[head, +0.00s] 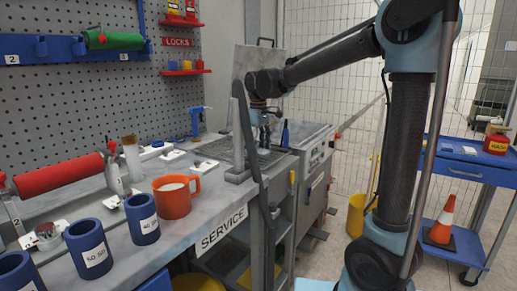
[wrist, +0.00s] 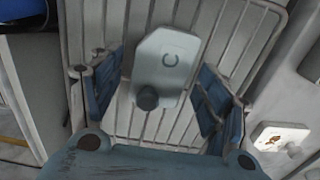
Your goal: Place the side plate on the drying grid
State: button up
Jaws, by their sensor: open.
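A light grey plate (wrist: 167,62) with a dark letter C and a dark round knob shows in the wrist view. It looks like the side plate. It appears to lie flat on the metal bars of the drying grid (wrist: 245,42). My gripper (wrist: 158,78) is open, with one blue finger on each side of the plate and a visible gap to each. In the head view my gripper (head: 264,138) points down over the drying grid (head: 225,150) at the bench's far end. The plate cannot be made out there.
An upright grey bar (head: 247,120) stands near my gripper. A white plate with an orange mark (wrist: 280,137) lies right of the grid. An orange mug (head: 174,199), blue cups (head: 89,249) and a red roller (head: 60,176) occupy the near bench. A blue cart (head: 470,170) stands right.

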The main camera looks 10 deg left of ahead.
notch_tip(320, 180, up, 12)
dwell(0.6)
jog(key=s+d+f+m, duration=0.2)
jog(key=d+f, duration=0.1)
jog(key=d, duration=0.5)
jog(key=s+d+f+m+t, duration=0.1)
jog(key=s+d+f+m, duration=0.15)
jog(key=d, duration=0.55)
jog(key=s+d+f+m, duration=0.2)
jog(key=s+d+f, duration=0.15)
jog(key=d, duration=0.45)
jog(key=s+d+f+m, duration=0.3)
jog(key=s+d+f, duration=0.3)
jog(key=f, duration=0.4)
jog(key=s+d+f+m+t, duration=0.1)
jog(key=s+d+f+m, duration=0.3)
jog(key=s+d+f, duration=0.3)
notch_tip(320, 180, down, 3)
jog(key=shift+s+d, duration=0.25)
jog(key=shift+s, duration=0.3)
jog(key=shift+w+f, duration=0.2)
jog(key=shift+w, duration=0.2)
